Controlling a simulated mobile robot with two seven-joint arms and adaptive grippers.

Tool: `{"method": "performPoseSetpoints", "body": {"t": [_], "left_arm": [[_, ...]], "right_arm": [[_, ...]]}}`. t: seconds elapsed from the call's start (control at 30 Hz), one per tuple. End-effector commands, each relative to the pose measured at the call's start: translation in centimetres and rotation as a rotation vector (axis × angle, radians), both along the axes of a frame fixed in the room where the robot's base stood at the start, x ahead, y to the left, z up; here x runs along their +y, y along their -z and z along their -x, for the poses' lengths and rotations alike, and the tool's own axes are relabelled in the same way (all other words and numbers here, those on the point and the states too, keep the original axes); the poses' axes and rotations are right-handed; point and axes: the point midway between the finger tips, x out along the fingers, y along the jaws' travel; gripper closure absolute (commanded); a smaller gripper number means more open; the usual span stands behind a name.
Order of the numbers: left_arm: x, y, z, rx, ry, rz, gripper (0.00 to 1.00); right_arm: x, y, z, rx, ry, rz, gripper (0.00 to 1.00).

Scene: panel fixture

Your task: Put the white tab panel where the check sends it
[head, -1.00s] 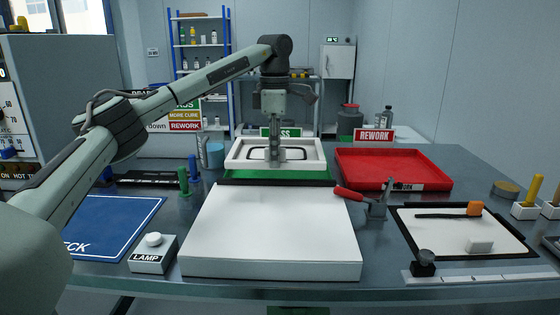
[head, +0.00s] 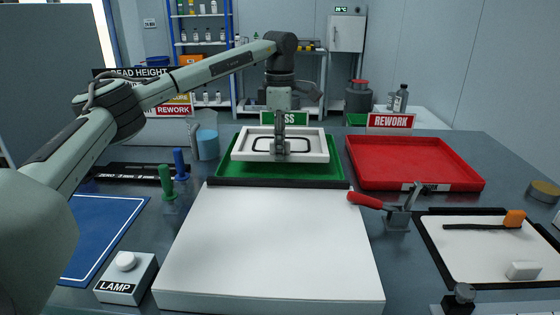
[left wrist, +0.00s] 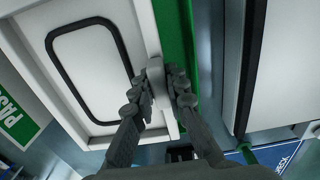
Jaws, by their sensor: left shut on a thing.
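The white tab panel (head: 242,147), a pale frame with a black rounded bead loop on it, is over the green PASS tray (head: 225,172) at the back centre. I cannot tell whether it touches the tray floor. My left gripper (head: 280,150) comes down from above and is shut on the panel's near-side tab. In the left wrist view the fingers (left wrist: 162,88) pinch the pale tab, with the panel (left wrist: 100,75) to the left and a green strip of tray (left wrist: 176,40) beside it. My right gripper is out of view.
The empty red REWORK tray (head: 415,165) is to the right. A white block (head: 270,245) fills the front centre, with a red-handled clamp (head: 385,208) at its right. The LAMP box (head: 126,280) and blue CHECK mat (head: 105,230) are left. Green and blue pegs (head: 167,182) stand near the tray.

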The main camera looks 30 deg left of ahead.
Motion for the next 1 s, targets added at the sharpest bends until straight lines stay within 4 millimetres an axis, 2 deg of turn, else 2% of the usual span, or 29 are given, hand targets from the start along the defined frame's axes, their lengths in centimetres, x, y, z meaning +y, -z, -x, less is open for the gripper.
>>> {"method": "performPoseSetpoints", "body": {"t": [0.17, 0.37, 0.73, 0.77, 0.8, 0.9, 1.0], "left_arm": [[0.0, 1.3, 0.0, -0.001, 0.0, -0.001, 1.0], [0.1, 3.9, 0.0, -0.001, -0.001, -0.001, 1.0], [0.0, 4.4, 0.0, -0.004, -0.001, 0.0, 1.0], [0.0, 4.5, 0.0, -0.001, -0.001, 0.0, 0.84], [0.0, 4.4, 0.0, -0.002, -0.001, 0.0, 0.79], [0.0, 4.4, 0.0, -0.001, -0.001, 0.0, 0.66], [0.0, 4.4, 0.0, -0.001, 0.0, 0.0, 0.65]], "right_arm": [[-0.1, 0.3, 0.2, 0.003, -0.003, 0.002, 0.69], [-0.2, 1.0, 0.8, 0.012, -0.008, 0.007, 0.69], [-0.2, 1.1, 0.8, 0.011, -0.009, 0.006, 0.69], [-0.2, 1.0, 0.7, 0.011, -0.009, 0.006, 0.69], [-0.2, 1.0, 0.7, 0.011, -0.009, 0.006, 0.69], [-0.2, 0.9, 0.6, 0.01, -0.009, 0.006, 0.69], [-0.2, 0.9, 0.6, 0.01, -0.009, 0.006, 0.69]]}}
